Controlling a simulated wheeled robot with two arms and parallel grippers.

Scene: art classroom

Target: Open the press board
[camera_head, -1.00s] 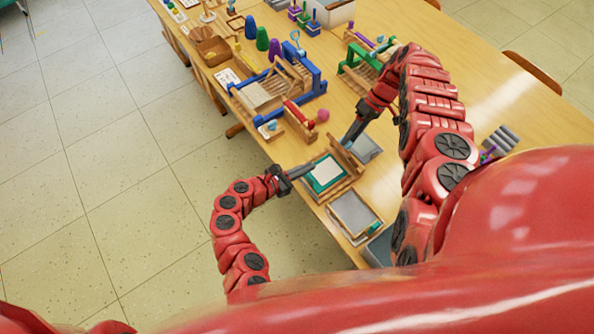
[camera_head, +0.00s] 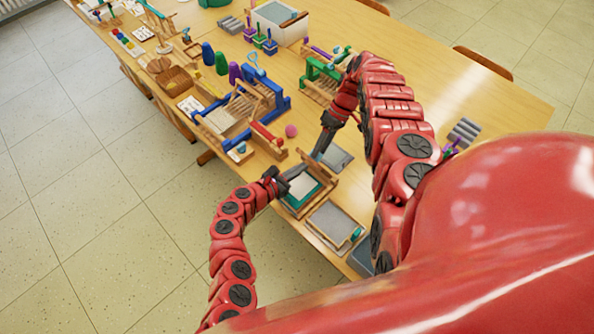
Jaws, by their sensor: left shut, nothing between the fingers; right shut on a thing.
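The press board (camera_head: 313,197) lies near the table's front edge, a wooden-framed piece with a teal surface and a pale sheet. A wooden strip stands along its far right side. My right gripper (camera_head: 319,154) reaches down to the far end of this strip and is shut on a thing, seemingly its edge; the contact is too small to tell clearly. My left gripper (camera_head: 289,178) is shut and empty at the board's left edge, low over it. Whether it touches the board cannot be told.
A grey framed tray (camera_head: 331,221) lies just in front of the press board, a grey plate (camera_head: 341,158) behind it. A blue loom (camera_head: 276,93), a red roller piece (camera_head: 264,133) and a pink ball (camera_head: 291,131) stand farther left.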

